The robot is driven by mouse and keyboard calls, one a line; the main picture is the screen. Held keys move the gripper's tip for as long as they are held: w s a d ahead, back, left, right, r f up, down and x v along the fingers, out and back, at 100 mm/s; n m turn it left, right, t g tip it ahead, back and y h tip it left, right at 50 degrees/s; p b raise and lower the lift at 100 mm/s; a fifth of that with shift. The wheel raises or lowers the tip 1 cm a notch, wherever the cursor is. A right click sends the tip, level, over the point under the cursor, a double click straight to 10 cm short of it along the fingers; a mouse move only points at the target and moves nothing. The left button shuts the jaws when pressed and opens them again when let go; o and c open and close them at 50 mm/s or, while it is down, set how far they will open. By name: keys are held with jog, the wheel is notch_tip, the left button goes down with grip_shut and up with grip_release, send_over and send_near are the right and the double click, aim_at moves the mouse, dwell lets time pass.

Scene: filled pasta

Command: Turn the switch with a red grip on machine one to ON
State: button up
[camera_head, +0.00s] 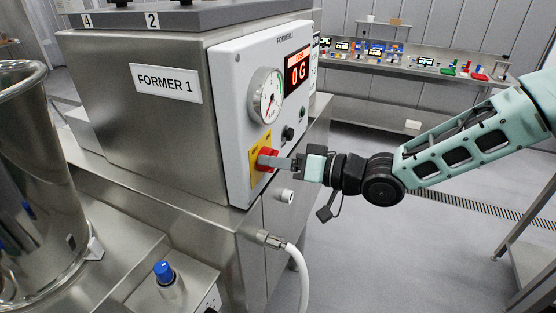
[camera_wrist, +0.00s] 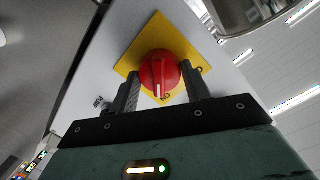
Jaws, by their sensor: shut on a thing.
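The machine labelled FORMER 1 (camera_head: 120,110) has a white front panel (camera_head: 232,80). Low on that panel is a switch with a red grip (camera_head: 266,158) on a yellow plate (camera_head: 258,172). My gripper (camera_head: 276,162) reaches it from the right, its fingers at the red grip. In the wrist view, the red grip (camera_wrist: 159,68) sits between my two fingers (camera_wrist: 162,84), which are shut on it. A white mark on the grip points toward the bottom of that picture.
A blue-capped valve (camera_head: 164,272) and a white hose (camera_head: 298,265) are below. A bench with small items (camera_head: 420,62) stands behind.

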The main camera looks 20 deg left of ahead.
jog(key=shift+f, duration=0.1)
jog(key=o, duration=1)
jog(key=shift+c, duration=0.2)
jog(key=shift+d, duration=0.15)
jog(key=s+d+r+b, duration=0.1)
jog(key=d+b, duration=0.4)
jog(key=d, duration=1.2)
jog(key=shift+s+r, duration=0.15)
jog(key=shift+r, duration=0.4)
